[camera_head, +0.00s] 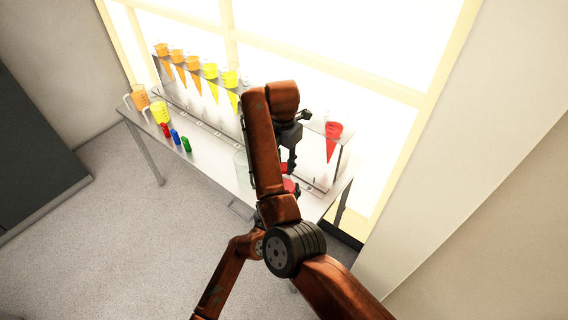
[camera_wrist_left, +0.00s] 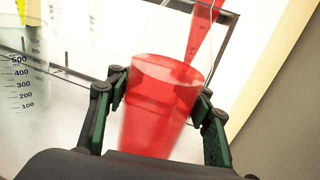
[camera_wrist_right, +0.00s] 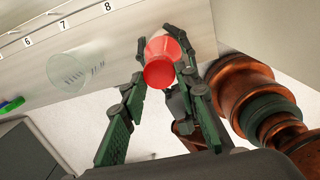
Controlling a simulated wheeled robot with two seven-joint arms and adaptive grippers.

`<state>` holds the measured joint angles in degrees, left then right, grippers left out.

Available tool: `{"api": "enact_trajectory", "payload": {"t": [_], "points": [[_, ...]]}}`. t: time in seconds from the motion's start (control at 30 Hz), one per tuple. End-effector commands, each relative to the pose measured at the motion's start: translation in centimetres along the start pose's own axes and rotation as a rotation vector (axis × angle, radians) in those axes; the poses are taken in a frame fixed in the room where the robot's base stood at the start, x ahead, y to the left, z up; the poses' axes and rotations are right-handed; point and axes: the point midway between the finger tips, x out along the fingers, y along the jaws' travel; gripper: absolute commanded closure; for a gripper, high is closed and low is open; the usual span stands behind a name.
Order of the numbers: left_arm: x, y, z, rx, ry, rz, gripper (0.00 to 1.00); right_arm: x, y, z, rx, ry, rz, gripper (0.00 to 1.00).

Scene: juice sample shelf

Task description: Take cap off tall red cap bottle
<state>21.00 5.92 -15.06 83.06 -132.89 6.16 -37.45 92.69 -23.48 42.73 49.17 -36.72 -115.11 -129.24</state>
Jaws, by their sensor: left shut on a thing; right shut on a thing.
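A clear bottle with red liquid (camera_wrist_left: 160,105) stands between the fingers of my left gripper (camera_wrist_left: 158,108), which is shut on it. My right gripper (camera_wrist_right: 163,60) is shut on a red rounded piece, which I take for the red cap (camera_wrist_right: 160,73); its round end faces the camera. In the head view, my right gripper (camera_head: 290,165) points down at a red patch over the table, with more red (camera_head: 290,186) just below it. My left gripper is mostly hidden there by my right arm. I cannot tell whether cap and bottle touch.
Funnels of orange and yellow juice stand along the table (camera_head: 205,150), with a red funnel (camera_head: 333,130) at right. An empty clear beaker (camera_wrist_right: 75,65) is beside my grippers. Jugs and small red, blue and green items (camera_head: 175,136) sit at the left.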

Motion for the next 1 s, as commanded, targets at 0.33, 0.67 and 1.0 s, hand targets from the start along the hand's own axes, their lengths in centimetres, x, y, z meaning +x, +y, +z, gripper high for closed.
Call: {"api": "enact_trajectory", "payload": {"t": [0.33,0.67,1.0], "points": [[0.1,0.1,0.3,-0.001,-0.006,0.001,1.00,-1.2,0.1,0.0,-0.001,-0.001,0.001,1.00],[0.1,0.1,0.3,-0.001,-0.006,0.001,1.00,-4.0,0.1,0.0,0.000,0.001,-0.001,1.00],[0.0,0.1,0.3,-0.001,-0.005,0.001,0.47,-4.0,0.1,0.1,0.000,0.001,-0.001,1.00]]}}
